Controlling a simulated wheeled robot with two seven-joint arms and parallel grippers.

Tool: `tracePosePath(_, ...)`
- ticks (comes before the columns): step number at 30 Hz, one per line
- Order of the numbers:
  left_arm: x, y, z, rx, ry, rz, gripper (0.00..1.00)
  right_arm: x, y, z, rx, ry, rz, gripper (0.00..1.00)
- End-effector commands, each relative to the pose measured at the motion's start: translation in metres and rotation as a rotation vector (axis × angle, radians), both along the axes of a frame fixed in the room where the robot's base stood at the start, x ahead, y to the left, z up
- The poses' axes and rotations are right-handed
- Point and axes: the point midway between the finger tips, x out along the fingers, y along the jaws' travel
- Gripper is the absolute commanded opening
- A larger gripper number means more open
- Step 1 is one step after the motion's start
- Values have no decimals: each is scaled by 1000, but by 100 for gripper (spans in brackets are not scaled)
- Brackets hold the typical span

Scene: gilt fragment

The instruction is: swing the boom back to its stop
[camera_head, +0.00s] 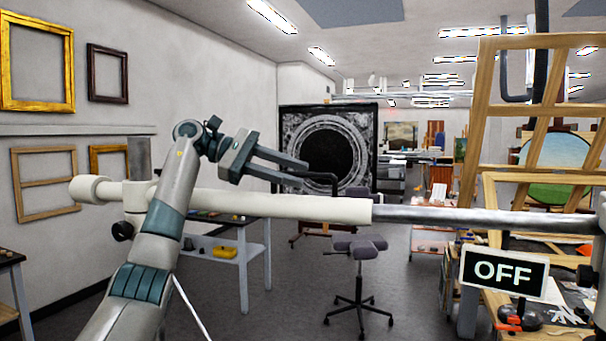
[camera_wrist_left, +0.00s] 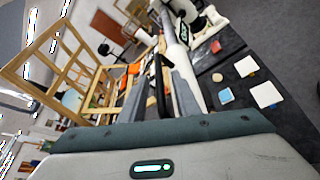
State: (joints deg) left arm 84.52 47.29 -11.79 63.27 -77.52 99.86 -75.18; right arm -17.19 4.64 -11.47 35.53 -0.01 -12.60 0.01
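The boom (camera_head: 280,207) runs level across the head view, a thick cream tube at left and a thinner grey rod at right. A black bent handle (camera_head: 325,178) rises from the cream tube. My left gripper (camera_head: 304,174) is above the boom, its two fingers apart, with the tips close to the handle. In the left wrist view the black handle (camera_wrist_left: 160,85) shows between the fingers, with the boom (camera_wrist_left: 174,35) beyond. I cannot tell whether the fingers touch the handle. No stop can be made out for sure. My right gripper is not in view.
An OFF sign (camera_head: 503,272) hangs below the rod at right, near a cluttered bench. Wooden frames (camera_head: 530,120) stand behind the rod. A stool (camera_head: 360,246) and a small white table (camera_head: 240,232) stand beyond the boom. Grey floor is open around the stool.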

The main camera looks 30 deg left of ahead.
Motion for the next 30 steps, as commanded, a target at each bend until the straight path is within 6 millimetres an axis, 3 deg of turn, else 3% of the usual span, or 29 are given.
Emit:
tracePosePath(7,12,-20,-7,0,0,0,29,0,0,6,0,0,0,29)
tracePosePath(18,13,-23,-8,0,-1,1,29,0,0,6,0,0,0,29)
tracePosePath(19,13,-23,-8,0,-1,1,27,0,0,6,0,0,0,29)
tracePosePath(22,13,-23,-8,0,-1,1,3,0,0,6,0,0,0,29)
tracePosePath(23,13,-23,-8,0,-1,1,0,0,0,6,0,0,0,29)
tracePosePath(30,13,-22,-9,0,0,4,0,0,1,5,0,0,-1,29)
